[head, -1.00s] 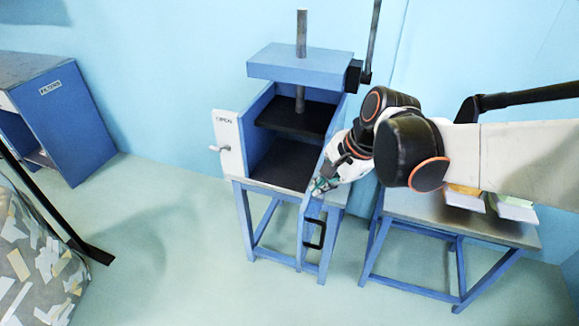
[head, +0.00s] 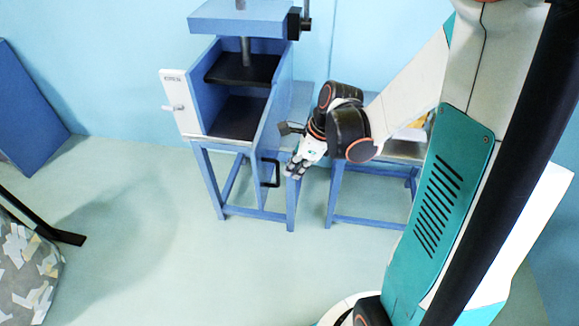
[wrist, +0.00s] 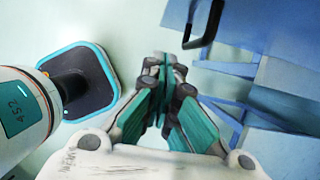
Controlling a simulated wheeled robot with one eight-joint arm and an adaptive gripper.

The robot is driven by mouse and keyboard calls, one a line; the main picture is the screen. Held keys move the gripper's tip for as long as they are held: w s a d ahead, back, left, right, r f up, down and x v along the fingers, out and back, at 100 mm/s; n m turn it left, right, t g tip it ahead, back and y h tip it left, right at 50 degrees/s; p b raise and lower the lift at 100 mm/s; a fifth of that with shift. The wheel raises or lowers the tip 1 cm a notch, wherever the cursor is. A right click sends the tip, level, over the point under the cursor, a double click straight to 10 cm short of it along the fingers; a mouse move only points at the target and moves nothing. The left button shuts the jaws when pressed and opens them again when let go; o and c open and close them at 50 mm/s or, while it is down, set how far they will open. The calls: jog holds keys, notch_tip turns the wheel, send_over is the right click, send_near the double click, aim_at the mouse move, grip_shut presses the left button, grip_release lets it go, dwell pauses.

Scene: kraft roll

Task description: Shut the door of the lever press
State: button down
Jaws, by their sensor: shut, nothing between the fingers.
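The blue lever press (head: 240,20) stands on a blue stand, its front open onto a dark chamber with a black plate inside. Its door (head: 267,138) is a blue panel swung out at the right side, seen nearly edge-on. A black handle (head: 270,173) is on the door. My gripper (head: 293,172) is shut and empty, just right of the handle at about its height in the head view. In the wrist view, the shut fingertips (wrist: 166,62) point toward the floor beside the handle (wrist: 205,24) and blue door panel (wrist: 245,22). I see no contact.
A white plate with a small lever (head: 181,105) is at the press's left front. A table (head: 400,150) stands to the right, behind my arm. A patterned bin (head: 25,240) is at lower left. Floor (head: 190,270) in front is clear.

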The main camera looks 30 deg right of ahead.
jog(key=b, duration=0.3)
send_near(277, 182)
jog(key=s+a+f, duration=0.3)
jog(key=f, duration=0.1)
jog(key=shift+w+a+r, duration=0.15)
jog(key=shift+w+a, duration=0.4)
jog(key=shift+a, duration=0.2)
jog(key=shift+w+a+r, duration=0.15)
jog(key=shift+w+a, duration=0.35)
jog(key=shift+a, duration=0.25)
